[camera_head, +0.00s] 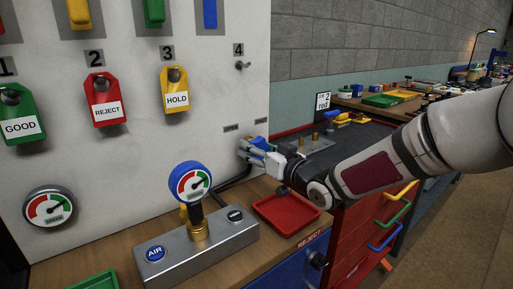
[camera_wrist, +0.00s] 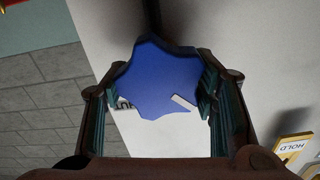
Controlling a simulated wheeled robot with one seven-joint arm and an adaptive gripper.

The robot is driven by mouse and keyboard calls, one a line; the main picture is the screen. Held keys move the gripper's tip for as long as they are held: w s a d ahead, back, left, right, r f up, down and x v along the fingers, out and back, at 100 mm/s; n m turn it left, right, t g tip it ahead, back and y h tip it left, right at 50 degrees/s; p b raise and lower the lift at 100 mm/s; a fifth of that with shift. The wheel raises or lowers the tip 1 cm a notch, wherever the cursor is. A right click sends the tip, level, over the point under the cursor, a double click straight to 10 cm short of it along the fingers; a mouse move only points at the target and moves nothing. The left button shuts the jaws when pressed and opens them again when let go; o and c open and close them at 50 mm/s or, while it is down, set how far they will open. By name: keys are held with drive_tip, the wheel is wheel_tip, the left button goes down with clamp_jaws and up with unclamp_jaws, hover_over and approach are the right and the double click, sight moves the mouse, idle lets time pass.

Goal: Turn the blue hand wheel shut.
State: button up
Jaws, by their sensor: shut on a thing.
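The blue hand wheel (camera_wrist: 155,75) is a lobed knob with a white bar on its face, seen large in the wrist view. My gripper (camera_wrist: 153,92) has one finger on each side of it and is shut on it. The white bar points to the lower right there. A label (camera_wrist: 122,106) whose visible letters read "UT" shows partly behind the wheel. In the head view my gripper (camera_head: 262,155) is at the lower right of the white panel, and the wheel (camera_head: 259,142) is mostly hidden by the fingers.
Below my gripper are a red tray (camera_head: 287,212) and a grey box with a blue gauge (camera_head: 190,181) on the wooden bench. A dark-topped red drawer cabinet (camera_head: 355,225) stands to the right, under my arm.

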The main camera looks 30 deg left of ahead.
drive_tip(key=m+p, duration=0.1)
drive_tip(key=m, duration=0.4)
drive_tip(key=shift+w+d+m, duration=0.1)
drive_tip(key=shift+m, duration=0.2)
drive_tip(key=m+p, duration=0.1)
drive_tip(key=m, duration=0.4)
drive_tip(key=shift+w+f, duration=0.1)
drive_tip(key=m, duration=0.5)
drive_tip(key=shift+f+m+b, duration=0.1)
drive_tip(key=shift+m+b, duration=0.2)
drive_tip(key=shift+m, duration=2.4)
drive_tip(key=o, duration=1.2)
